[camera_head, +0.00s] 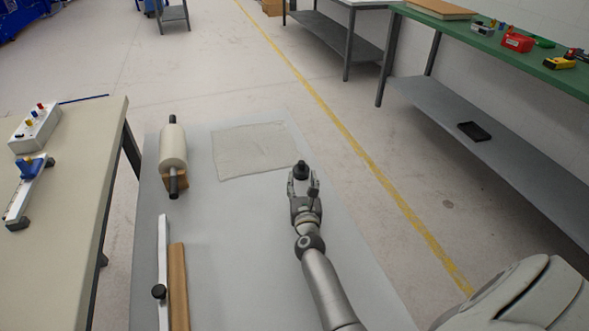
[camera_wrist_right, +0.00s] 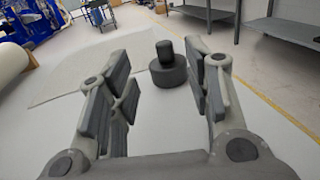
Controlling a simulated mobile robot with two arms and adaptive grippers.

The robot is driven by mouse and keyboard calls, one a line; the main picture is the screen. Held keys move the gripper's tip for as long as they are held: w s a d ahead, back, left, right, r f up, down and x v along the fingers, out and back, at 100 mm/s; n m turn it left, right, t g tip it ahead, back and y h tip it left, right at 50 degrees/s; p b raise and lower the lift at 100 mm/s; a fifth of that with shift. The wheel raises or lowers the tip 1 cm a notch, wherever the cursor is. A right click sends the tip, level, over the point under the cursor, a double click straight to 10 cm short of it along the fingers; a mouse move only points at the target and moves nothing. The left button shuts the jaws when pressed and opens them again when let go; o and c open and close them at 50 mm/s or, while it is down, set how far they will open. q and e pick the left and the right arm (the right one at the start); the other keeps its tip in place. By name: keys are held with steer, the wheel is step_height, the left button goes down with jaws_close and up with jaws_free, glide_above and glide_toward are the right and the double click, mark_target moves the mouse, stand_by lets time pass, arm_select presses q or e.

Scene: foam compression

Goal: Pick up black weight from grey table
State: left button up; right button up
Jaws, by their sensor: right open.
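The black weight (camera_head: 301,169), a wide round base with a narrower knob on top, stands upright on the grey table (camera_head: 235,225). In the wrist view the weight (camera_wrist_right: 168,70) is beyond my right gripper, centred slightly right in the gap between the fingers. My right gripper (camera_head: 304,187) is open and empty, low over the table, with its fingertips pointing at the weight. In the head view the fingers partly hide the weight's base. In the wrist view the fingers (camera_wrist_right: 160,85) are spread on both sides. My left gripper is not in view.
A thin pale sheet (camera_head: 253,150) lies left of the weight. A cream roller (camera_head: 173,147) on a wooden support is farther left. A white rail (camera_head: 163,275) and wooden strip (camera_head: 179,285) lie at front left. The table's right edge is close to the weight.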

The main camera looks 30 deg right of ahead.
mark_target(302, 162)
steer(key=x, duration=0.9)
steer(key=shift+d+b, duration=0.3)
jaws_close()
steer(key=shift+r, duration=0.2)
